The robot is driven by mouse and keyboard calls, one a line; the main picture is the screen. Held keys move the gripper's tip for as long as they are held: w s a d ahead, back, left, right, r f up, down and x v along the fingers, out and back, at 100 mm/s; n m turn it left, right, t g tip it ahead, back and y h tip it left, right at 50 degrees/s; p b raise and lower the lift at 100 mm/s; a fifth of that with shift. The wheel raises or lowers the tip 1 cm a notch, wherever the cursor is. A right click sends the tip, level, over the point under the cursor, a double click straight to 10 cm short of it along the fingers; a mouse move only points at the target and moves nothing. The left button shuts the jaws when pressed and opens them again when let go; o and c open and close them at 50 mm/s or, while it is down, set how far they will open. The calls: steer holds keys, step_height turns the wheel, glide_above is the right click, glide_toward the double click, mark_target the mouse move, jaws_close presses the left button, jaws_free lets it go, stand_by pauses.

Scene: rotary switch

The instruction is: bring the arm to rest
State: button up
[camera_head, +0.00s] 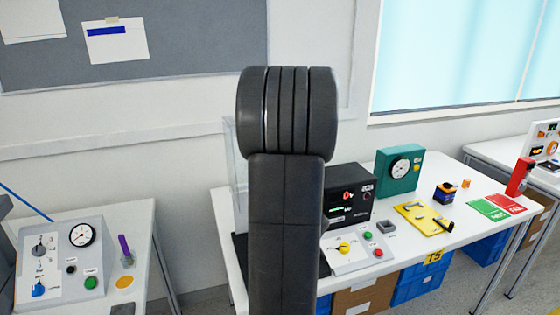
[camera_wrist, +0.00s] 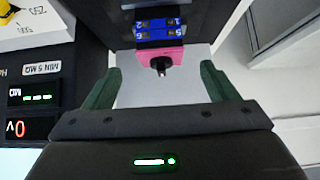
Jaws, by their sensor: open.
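In the wrist view my gripper (camera_wrist: 160,72) shows two green fingers spread wide apart, with no object held between them. A yellow rotary knob (camera_wrist: 6,10) on a white panel shows at the top left corner of that view, apart from the fingers. In the head view a yellow rotary knob (camera_head: 344,248) sits on a light panel (camera_head: 348,265) with red and green buttons. My dark arm (camera_head: 286,200) stands upright in the middle of the head view and hides part of the table. My gripper does not show in the head view.
A black meter (camera_head: 348,208) with a red display stands behind the panel. A green gauge box (camera_head: 399,170) and a yellow plate (camera_head: 424,218) lie to its right. Another switch panel (camera_head: 62,262) is on the left table. A pink and blue object (camera_wrist: 158,56) appears beyond the fingers.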

steer(key=b+x, duration=0.2)
steer(key=x, duration=0.3)
steer(key=b+x, duration=0.1)
steer(key=x, duration=0.4)
steer(key=shift+f+b, duration=0.4)
steer(key=shift+f, duration=0.05)
step_height(320, 180, up, 4)
steer(key=p, duration=0.2)
steer(key=shift+s+p, duration=0.15)
steer(key=shift+p, duration=0.15)
